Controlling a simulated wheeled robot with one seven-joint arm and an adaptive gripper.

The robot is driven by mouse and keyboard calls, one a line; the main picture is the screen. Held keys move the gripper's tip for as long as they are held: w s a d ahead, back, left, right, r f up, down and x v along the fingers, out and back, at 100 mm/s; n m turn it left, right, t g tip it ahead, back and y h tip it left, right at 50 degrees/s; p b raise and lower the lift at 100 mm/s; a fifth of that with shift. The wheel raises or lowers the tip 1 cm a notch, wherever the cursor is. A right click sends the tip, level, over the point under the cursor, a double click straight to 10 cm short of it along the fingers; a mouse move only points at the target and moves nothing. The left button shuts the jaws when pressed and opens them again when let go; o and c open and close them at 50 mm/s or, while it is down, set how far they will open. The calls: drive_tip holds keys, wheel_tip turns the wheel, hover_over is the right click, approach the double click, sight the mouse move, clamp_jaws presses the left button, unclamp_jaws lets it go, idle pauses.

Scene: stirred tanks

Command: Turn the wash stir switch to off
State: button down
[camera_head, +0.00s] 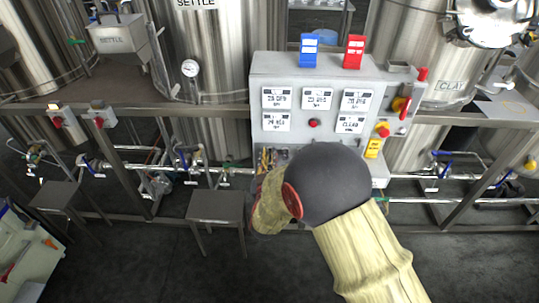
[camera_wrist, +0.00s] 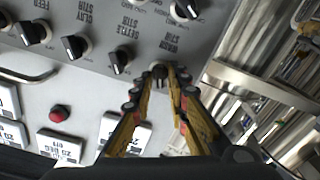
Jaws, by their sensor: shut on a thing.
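The wash stir switch (camera_wrist: 160,72) is a small black knob on the grey panel, below a label that reads "WASH STIR" in the wrist view. My gripper (camera_wrist: 161,76) has its yellow and black fingers closed around this knob, one on each side. The fingers partly cover the knob, so I cannot tell which way its pointer faces. In the head view my arm reaches to the front of the grey control box (camera_head: 288,64) and hides the switches. Only a bit of my gripper (camera_head: 266,158) shows there, at the box's lower left.
In the wrist view the settle stir knob (camera_wrist: 119,61), clay stir knob (camera_wrist: 75,46) and feed stir knob (camera_wrist: 32,32) stand in a row to the left. A red button (camera_wrist: 60,112) is below. Steel pipes (camera_wrist: 262,84) lie right of the panel.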

drive_tip(key=shift+n, duration=0.7)
drive_tip(key=shift+a, duration=0.1)
drive_tip(key=c, duration=2)
unclamp_jaws()
drive_tip(key=shift+o, duration=0.2)
drive_tip(key=s, duration=1.2)
drive_tip(key=shift+a, duration=0.2)
